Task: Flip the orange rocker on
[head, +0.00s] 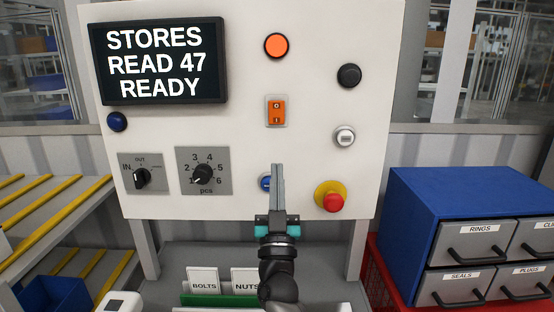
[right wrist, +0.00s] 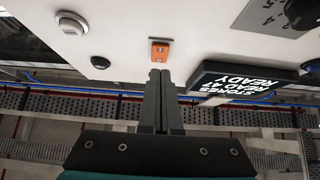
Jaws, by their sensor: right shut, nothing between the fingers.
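The orange rocker (head: 276,111) sits in a pale frame on the white panel (head: 240,140), below a round orange button. It also shows in the right wrist view (right wrist: 160,51), just beyond my fingertips. My right gripper (head: 277,168) is shut and empty, with its fingers pointing up toward the rocker. In the head view its tips appear below the rocker, in front of a blue button. In the right wrist view the tips (right wrist: 157,74) appear a little apart from the rocker. I cannot tell which way the rocker is tipped. My left gripper is not in view.
The panel also holds an orange button (head: 276,46), a black button (head: 349,75), a white button (head: 344,137), a red emergency stop (head: 331,199), a partly hidden blue button (head: 264,183), two knobs and a screen (head: 158,62). A blue drawer cabinet (head: 400,215) stands at right.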

